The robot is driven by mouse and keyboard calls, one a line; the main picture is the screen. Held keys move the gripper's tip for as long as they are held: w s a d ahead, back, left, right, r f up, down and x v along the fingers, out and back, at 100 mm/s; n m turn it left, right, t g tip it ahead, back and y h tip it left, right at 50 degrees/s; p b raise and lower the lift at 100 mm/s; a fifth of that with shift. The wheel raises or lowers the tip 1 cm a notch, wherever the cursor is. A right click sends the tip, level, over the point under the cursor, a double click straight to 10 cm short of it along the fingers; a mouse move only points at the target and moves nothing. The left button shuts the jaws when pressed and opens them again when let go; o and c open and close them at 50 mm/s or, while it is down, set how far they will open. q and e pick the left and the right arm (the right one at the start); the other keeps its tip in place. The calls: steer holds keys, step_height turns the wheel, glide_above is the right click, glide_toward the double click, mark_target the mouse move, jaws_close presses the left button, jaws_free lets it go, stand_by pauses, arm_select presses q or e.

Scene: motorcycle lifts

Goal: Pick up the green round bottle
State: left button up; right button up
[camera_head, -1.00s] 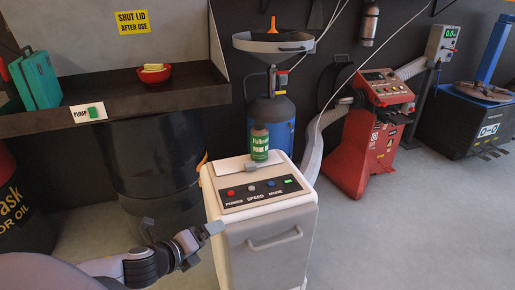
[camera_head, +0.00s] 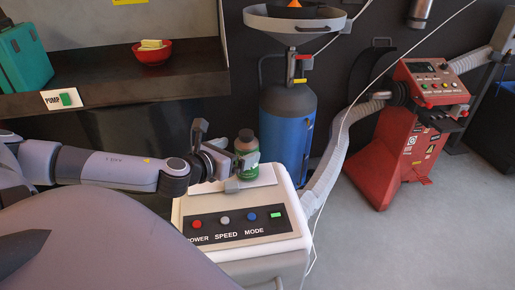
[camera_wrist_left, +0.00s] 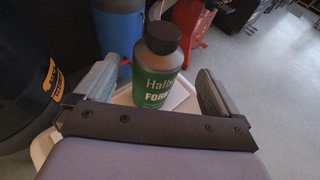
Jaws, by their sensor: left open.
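The green round bottle (camera_head: 246,146) has a dark cap and a green label with white lettering. It stands upright on the white top of the control cabinet (camera_head: 264,178). My left gripper (camera_head: 237,160) reaches in from the left at the bottle, and one finger covers part of its lower side in the head view. In the left wrist view the bottle (camera_wrist_left: 157,82) stands between the two spread fingers of the left gripper (camera_wrist_left: 156,74), with gaps visible on both sides. My right gripper is not in view.
A dark shelf (camera_head: 110,95) with a red bowl (camera_head: 152,52) and a teal case (camera_head: 24,58) is at the left. A blue tank (camera_head: 287,125) with a funnel stands just behind the cabinet. A red machine (camera_head: 408,150) and grey hose are at the right, beside open floor.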

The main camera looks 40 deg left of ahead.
mark_target(246, 143)
arm_select(q)
steer(key=shift+r+x, duration=0.15)
steer(key=shift+x, duration=1.1)
steer(key=shift+r+x, duration=0.15)
steer(key=shift+x, duration=2.2)
steer(key=shift+a, duration=0.15)
steer(key=c, duration=1.3)
